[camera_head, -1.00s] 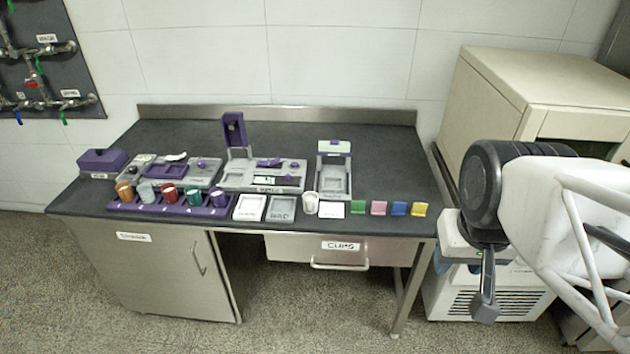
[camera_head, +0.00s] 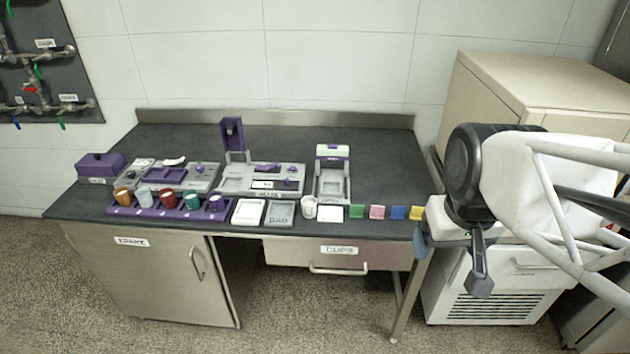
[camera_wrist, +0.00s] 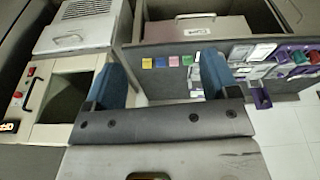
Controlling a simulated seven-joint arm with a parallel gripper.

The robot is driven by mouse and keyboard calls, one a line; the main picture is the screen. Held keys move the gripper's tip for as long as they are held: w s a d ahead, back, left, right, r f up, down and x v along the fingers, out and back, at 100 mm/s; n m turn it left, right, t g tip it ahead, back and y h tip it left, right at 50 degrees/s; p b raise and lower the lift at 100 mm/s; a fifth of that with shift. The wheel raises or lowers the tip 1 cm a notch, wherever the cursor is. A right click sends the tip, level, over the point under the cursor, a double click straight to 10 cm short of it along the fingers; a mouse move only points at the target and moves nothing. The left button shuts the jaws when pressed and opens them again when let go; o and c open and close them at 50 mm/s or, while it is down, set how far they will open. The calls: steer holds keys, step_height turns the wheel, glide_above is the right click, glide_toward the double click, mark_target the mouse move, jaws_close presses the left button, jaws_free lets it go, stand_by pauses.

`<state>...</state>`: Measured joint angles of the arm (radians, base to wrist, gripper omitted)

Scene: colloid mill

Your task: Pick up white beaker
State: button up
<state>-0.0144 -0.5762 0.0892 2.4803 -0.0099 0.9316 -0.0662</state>
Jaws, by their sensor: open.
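The white beaker (camera_head: 309,208) stands upright near the front edge of the dark bench, between the grey "BAD" tray (camera_head: 281,212) and a small white card (camera_head: 330,212). My gripper (camera_head: 479,284) hangs in the air to the right of the bench, well apart from the beaker. In the wrist view, my gripper (camera_wrist: 163,82) has its two blue fingers wide apart with nothing between them. I cannot make out the beaker in the wrist view; the right finger covers part of the bench there.
Several coloured cups sit in a purple rack (camera_head: 126,210) at the left. Grey and purple devices (camera_head: 263,180) stand behind. Small coloured blocks (camera_head: 377,212) line the front right edge. A beige cabinet (camera_head: 500,95) stands at the right. Bare bench top (camera_head: 390,160) lies at the back right.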

steer(key=w+a+n, duration=0.4)
steer(key=w, duration=0.8)
steer(key=n+g, duration=0.2)
steer(key=n, duration=1.1)
glide_above(309, 207)
steer(key=w, duration=0.3)
step_height(309, 207, down, 23)
steer(key=shift+s+r, duration=0.15)
steer(key=shift+s, duration=0.1)
steer(key=shift+f, duration=1.25)
steer(key=shift+s+a+f, duration=0.1)
steer(key=shift+f, duration=2.55)
